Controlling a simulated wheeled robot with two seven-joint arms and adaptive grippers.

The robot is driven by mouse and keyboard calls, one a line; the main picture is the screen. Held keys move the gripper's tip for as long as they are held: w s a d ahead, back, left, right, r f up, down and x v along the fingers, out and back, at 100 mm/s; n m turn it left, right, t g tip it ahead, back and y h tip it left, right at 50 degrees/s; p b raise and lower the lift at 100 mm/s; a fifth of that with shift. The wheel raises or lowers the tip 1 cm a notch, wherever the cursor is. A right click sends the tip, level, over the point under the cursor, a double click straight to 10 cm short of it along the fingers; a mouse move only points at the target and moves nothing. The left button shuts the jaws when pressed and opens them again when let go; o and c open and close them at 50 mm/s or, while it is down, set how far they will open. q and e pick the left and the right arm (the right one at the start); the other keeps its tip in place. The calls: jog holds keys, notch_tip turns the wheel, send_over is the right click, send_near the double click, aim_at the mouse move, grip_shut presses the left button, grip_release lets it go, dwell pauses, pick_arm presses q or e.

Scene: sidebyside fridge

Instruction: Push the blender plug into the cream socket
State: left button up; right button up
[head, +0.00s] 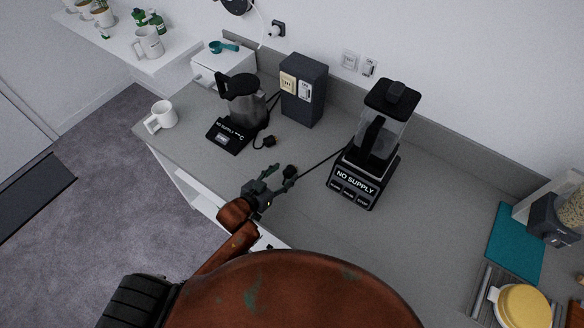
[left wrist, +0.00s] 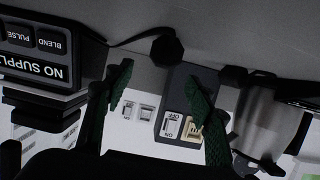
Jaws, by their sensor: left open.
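The black blender plug (head: 290,171) lies on the grey counter at the end of the cord from the blender (head: 378,140), whose front reads NO SUPPLY. My left gripper (head: 278,179) is open and empty close to this plug. In the left wrist view the plug (left wrist: 167,50) shows just beyond and between the spread green fingers (left wrist: 158,78), not held. In the left wrist view the cream socket (left wrist: 192,131) is partly behind a finger. My right gripper is not in view.
A kettle (head: 242,100) on a NO SUPPLY base stands left of the tower (head: 303,68), with its own black plug (head: 266,141) in front. A white mug (head: 162,116) is near the left edge. Wall switches (head: 350,60) are behind. Counter between gripper and tower is mostly clear.

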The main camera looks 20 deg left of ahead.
aim_at(291, 168)
pick_arm(q)
jog(key=x, duration=0.3)
jog(key=shift+a, duration=0.1)
jog(key=shift+x, duration=1)
jog(key=shift+w+f, duration=0.15)
jog(key=shift+f, duration=0.05)
jog(key=c, duration=1.3)
jog(key=shift+o, duration=0.2)
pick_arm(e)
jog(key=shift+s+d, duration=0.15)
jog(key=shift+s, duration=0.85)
pick_arm(q)
jog(key=shift+r, duration=0.1)
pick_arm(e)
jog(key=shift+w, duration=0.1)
